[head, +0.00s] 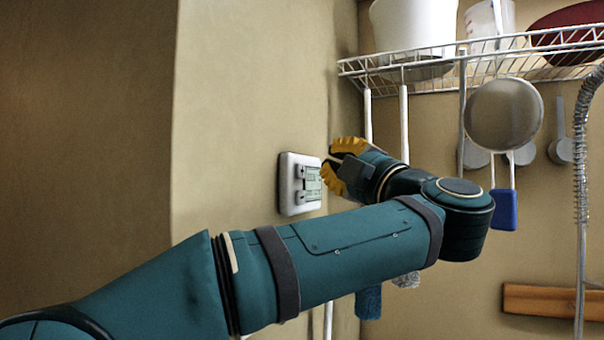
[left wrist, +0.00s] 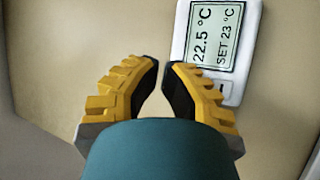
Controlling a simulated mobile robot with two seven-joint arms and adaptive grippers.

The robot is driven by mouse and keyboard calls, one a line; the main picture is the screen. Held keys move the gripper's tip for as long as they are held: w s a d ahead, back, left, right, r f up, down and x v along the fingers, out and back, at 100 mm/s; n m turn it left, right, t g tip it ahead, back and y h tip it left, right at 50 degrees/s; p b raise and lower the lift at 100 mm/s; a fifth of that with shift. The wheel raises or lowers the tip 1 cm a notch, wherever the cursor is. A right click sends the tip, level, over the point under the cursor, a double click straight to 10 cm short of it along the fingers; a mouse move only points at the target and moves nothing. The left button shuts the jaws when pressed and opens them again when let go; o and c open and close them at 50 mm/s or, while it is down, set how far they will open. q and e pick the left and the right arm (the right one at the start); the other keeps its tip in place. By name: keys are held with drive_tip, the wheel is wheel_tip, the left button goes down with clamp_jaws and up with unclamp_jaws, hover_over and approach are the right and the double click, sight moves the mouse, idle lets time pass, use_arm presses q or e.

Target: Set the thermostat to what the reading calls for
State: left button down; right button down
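The white thermostat (head: 287,185) is mounted on the beige wall. In the left wrist view the thermostat (left wrist: 182,30) is at the upper right, and its screen (left wrist: 214,36) reads 22.5 °C and SET 23 °C. My left gripper (head: 329,160) is just right of the thermostat in the head view. In the left wrist view its fingertips (left wrist: 161,64) almost meet, with a narrow empty gap, and the right finger overlaps the thermostat's lower edge. Contact cannot be told. My right gripper is not in view.
A wire shelf (head: 440,62) with a white bucket (head: 412,22), a jug (head: 490,20) and a dark red bowl (head: 570,22) is at the upper right. The wall left of the thermostat is clear.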

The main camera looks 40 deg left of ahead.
sight(301, 171)
use_arm(q)
drive_tip(key=shift+s+a, duration=0.2)
drive_tip(key=shift+a, duration=0.65)
drive_tip(key=c, duration=1.7)
unclamp_jaws()
clamp_jaws()
drive_tip(key=shift+s+a+b, duration=0.1)
drive_tip(key=shift+a+b, duration=0.3)
drive_tip(key=shift+a, duration=0.05)
